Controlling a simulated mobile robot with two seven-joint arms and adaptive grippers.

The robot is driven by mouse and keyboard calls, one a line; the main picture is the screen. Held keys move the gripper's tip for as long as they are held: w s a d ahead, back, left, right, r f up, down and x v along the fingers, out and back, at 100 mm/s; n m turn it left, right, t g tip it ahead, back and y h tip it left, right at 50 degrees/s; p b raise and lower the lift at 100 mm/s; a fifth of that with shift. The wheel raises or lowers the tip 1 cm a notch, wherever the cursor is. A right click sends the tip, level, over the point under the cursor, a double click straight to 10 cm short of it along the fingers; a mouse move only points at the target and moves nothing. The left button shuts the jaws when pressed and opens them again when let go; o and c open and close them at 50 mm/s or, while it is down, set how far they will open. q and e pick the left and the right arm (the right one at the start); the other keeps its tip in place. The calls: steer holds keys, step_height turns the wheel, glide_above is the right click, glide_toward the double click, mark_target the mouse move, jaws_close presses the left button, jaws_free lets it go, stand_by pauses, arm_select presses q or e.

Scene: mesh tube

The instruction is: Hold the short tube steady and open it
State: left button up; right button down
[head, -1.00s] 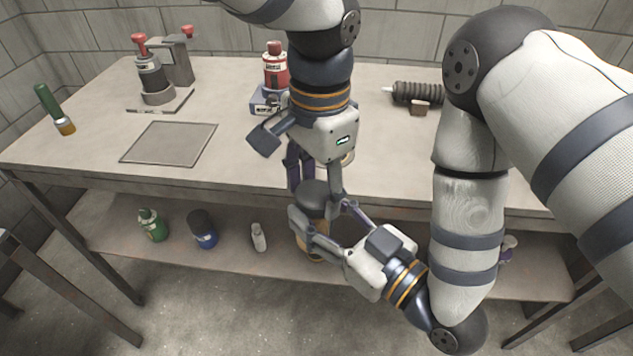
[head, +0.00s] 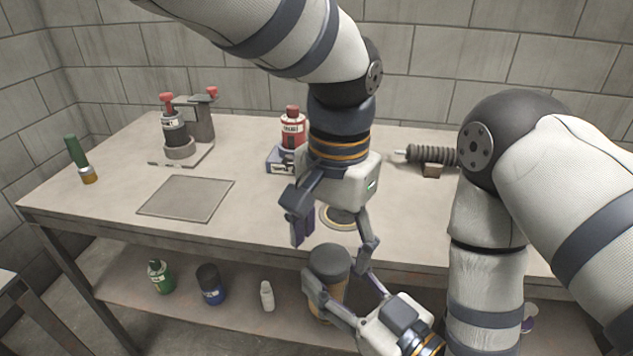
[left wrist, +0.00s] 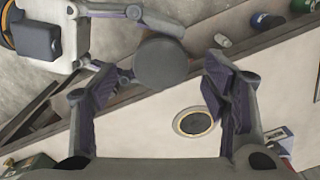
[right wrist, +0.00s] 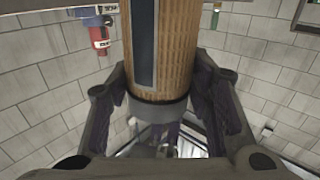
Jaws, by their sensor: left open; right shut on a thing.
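The short tube (head: 331,293) is a wood-brown cylinder with a dark grey cap (head: 329,261). It stands roughly upright in front of the table edge. My right gripper (head: 342,288) is shut on the tube below the cap. In the right wrist view the tube's brown body (right wrist: 178,45) and grey end (right wrist: 160,108) show between its fingers. My left gripper (head: 333,240) is open and points down just above the cap. In the left wrist view the cap (left wrist: 160,63) lies between and beyond its spread fingers, with no visible grip.
A round disc (head: 340,216) lies on the table (head: 250,221) behind the tube. A flat grey plate (head: 186,198), a red bottle (head: 292,130) and a dark ribbed tube (head: 431,154) are also on the table. Several bottles stand on the lower shelf (head: 236,284).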

arm_select(q)
step_height(320, 180, up, 2)
steer(key=shift+r, duration=0.1)
steer(key=shift+c, duration=0.2)
steer(key=m, duration=0.2)
steer(key=r+m, duration=0.1)
steer(key=m, duration=0.1)
steer(key=r+m, duration=0.1)
steer(key=shift+d+r+m, duration=0.1)
steer(key=shift+d+m, duration=0.15)
steer(key=shift+m, duration=0.15)
steer(key=shift+a+r+m, duration=0.1)
steer(key=shift+r+m, duration=0.3)
steer(key=shift+m, duration=0.5)
steer(key=shift+f+m, duration=0.25)
steer(key=shift+m, duration=0.15)
step_height(320, 180, down, 7)
steer(key=shift+a+f, duration=0.1)
steer(key=shift+a, duration=0.05)
steer(key=c, duration=1.2)
steer(key=n, duration=0.5)
steer(key=shift+n, duration=0.4)
steer(key=shift+c, duration=0.2)
steer(key=shift+r, duration=0.2)
